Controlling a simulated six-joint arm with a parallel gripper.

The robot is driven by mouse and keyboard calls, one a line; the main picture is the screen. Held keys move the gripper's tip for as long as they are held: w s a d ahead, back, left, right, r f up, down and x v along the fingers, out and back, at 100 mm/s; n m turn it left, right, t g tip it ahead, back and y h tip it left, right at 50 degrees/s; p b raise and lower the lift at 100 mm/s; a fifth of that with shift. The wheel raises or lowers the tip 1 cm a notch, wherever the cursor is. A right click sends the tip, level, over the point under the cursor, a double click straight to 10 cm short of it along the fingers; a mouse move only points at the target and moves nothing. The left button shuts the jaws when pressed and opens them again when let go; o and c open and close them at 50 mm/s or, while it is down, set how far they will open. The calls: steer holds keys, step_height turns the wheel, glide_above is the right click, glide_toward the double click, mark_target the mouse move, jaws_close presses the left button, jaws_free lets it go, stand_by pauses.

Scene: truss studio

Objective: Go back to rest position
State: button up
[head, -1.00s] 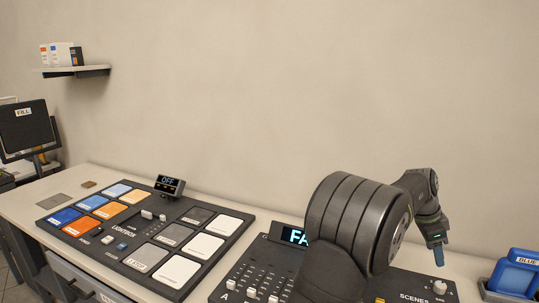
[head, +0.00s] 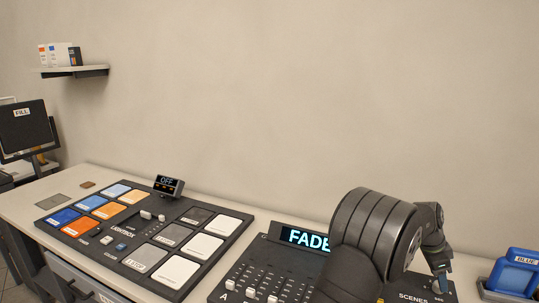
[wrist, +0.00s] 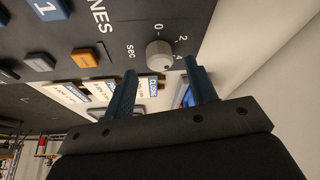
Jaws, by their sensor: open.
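My gripper (wrist: 165,85) is open in the wrist view, its two blue-grey fingers apart with nothing between them. A grey round knob (wrist: 160,54) marked with 0, 2, 4 and "sec" lies just beyond the fingertips on the dark scenes panel (wrist: 110,60). In the head view my gripper (head: 441,285) is low at the right end of that console, close to its knob, and my arm hides much of the console. I cannot tell whether a fingertip touches the knob.
A lightbox panel (head: 125,228) with coloured and white tiles lies on the table at left. A display (head: 305,238) reading "FADE" stands behind the console. The wall space above is clear.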

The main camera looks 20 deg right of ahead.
steer(key=shift+x, duration=1.05)
steer(key=shift+d+f, duration=0.1)
steer(key=shift+f, duration=0.1)
steer(key=shift+s+n, duration=0.1)
steer(key=shift+n, duration=0.5)
steer(key=n+t, duration=0.1)
steer(key=n, duration=0.1)
steer(key=n+t, duration=0.1)
steer(key=n, duration=0.2)
steer(key=shift+s+h, duration=0.1)
steer(key=shift+h, duration=0.3)
steer(key=shift+s+n+t+y, duration=0.15)
steer(key=shift+n+t, duration=0.5)
steer(key=shift+n, duration=0.8)
steer(key=shift+n+t+y, duration=0.15)
steer(key=shift+n+t, duration=0.5)
steer(key=shift+n, duration=0.8)
steer(key=shift+v, duration=2.45)
